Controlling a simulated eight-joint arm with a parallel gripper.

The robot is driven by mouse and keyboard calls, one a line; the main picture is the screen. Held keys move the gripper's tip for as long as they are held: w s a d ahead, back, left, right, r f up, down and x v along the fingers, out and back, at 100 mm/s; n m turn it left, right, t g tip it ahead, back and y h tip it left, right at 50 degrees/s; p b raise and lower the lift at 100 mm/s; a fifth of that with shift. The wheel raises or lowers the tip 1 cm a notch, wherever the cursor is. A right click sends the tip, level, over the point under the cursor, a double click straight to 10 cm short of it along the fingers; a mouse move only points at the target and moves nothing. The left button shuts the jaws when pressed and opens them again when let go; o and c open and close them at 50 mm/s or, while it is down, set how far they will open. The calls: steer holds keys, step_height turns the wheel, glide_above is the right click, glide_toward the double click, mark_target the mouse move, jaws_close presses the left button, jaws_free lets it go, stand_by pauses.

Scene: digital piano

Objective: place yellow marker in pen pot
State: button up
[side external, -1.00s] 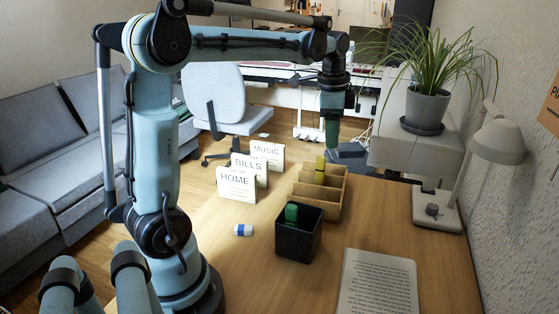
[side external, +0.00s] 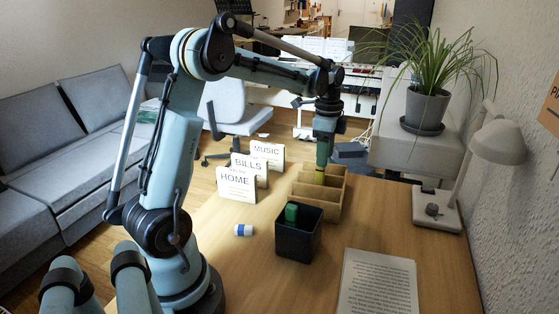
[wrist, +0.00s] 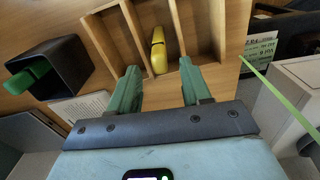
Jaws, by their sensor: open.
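The yellow marker (wrist: 158,50) stands or leans in one compartment of the wooden organizer (wrist: 180,40). In the side view only a little of the marker (side external: 320,178) shows below my gripper. My gripper (side external: 323,160) is directly above the organizer (side external: 328,207), pointing down. In the wrist view my gripper (wrist: 160,80) is open, with its two green fingers apart and the marker between and just beyond them. The black pen pot (side external: 298,240) stands in front of the organizer with a green marker (side external: 291,212) in it. The pot (wrist: 65,65) is at the left in the wrist view.
A blue and white eraser (side external: 243,230) lies left of the pot. Cards (side external: 237,184) labelled HOME, BILLS and MUSIC stand behind it. A printed sheet (side external: 378,285) lies at the right front. A lamp (side external: 437,207) and a potted plant (side external: 427,105) are at the right.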

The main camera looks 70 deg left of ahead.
mark_target(320, 177)
steer(key=f, duration=0.5)
steer(key=shift+s+a+f, duration=0.1)
steer(key=shift+s+a, duration=0.15)
steer(key=shift+a, duration=0.1)
steer(key=shift+c, duration=0.5)
jaws_close()
